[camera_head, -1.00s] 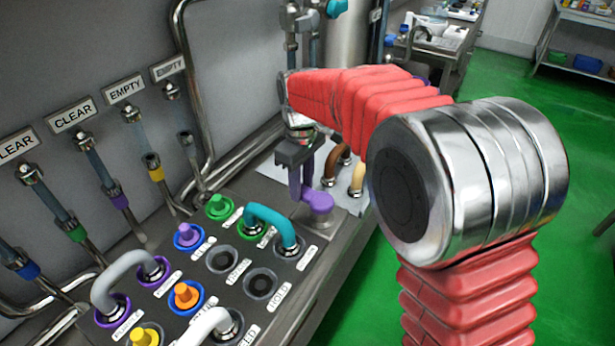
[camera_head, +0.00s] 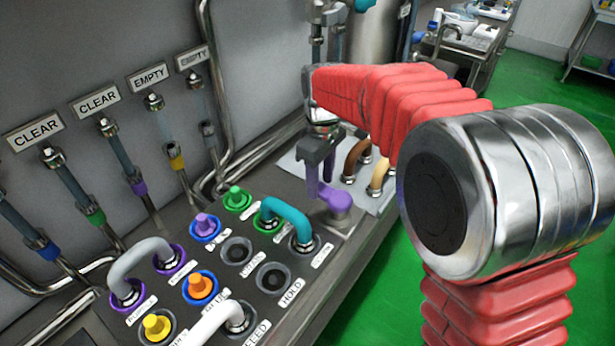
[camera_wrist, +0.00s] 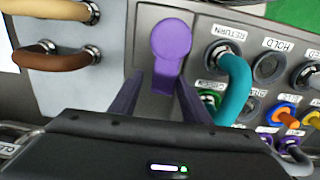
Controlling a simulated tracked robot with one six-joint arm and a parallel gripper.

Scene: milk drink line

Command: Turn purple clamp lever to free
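The purple clamp lever (camera_head: 338,201) sits at the far right end of the panel in the head view, with a round end facing the panel's front edge. It also shows in the wrist view (camera_wrist: 171,42), its round end beyond my fingertips and its narrower neck between them. My gripper (camera_head: 318,160) points down over the lever. In the wrist view my gripper (camera_wrist: 160,82) has its two dark fingers apart, one on each side of the neck. A gap shows at the left finger; the right finger looks close to the neck, and contact cannot be told.
A teal hose loop (camera_head: 288,217) stands close beside the lever. Brown and cream pipes (camera_head: 357,158) rise behind it. Coloured plugs, a grey loop (camera_head: 138,263) and a white loop fill the panel. Labelled tubes line the wall (camera_head: 70,70). Green floor (camera_head: 545,95) is open at right.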

